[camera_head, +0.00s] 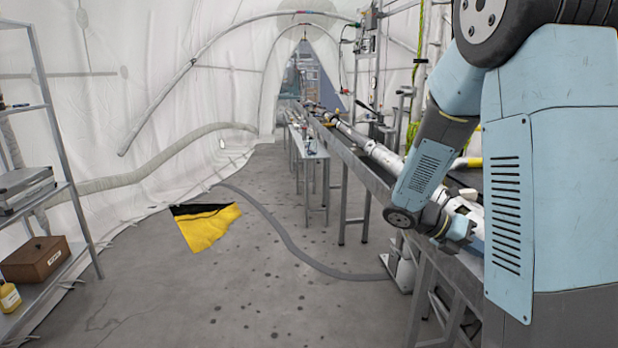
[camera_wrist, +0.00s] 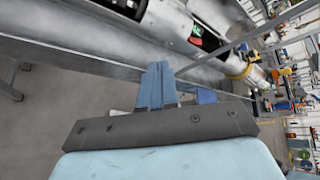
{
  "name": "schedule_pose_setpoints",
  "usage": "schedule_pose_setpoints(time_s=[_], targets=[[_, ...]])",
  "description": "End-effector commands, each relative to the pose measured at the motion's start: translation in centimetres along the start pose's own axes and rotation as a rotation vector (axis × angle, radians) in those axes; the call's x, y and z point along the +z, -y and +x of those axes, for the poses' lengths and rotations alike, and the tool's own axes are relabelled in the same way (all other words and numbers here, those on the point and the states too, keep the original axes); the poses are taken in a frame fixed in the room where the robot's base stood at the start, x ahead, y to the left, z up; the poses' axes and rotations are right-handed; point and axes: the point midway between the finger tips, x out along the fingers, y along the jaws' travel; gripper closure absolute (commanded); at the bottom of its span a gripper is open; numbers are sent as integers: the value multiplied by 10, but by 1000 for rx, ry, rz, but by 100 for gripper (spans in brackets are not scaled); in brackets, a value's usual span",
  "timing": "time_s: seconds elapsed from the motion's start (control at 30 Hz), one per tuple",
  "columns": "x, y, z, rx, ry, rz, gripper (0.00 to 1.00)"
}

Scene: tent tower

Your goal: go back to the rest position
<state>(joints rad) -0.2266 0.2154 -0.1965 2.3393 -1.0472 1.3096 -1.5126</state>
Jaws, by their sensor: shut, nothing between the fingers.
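My gripper (camera_wrist: 157,84) shows in the wrist view as two blue fingers close together beyond a dark grey bar. The fingers are shut with nothing between them. Beyond them, in the wrist view, lies a long white tube (camera_wrist: 175,25) with dark openings. In the head view my arm hangs down at the right, bent, with its end beside the long metal bench (camera_head: 350,157). The fingertips are hard to make out there. The white tube (camera_head: 385,158) lies along that bench.
A metal shelf (camera_head: 75,200) stands at the left with a brown box (camera_head: 35,259) and a yellow bottle (camera_head: 9,297). A yellow and black cloth (camera_head: 207,226) and a grey hose (camera_head: 290,243) lie on the floor. The floor between shelf and bench is otherwise largely open.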

Motion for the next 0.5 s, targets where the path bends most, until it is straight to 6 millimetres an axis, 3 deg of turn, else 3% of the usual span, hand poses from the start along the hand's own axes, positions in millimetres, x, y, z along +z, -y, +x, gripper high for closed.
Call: schedule_pose_setpoints(time_s=[0.5], targets=[[-49, 71, -46, 252, -487, 923, 100]])
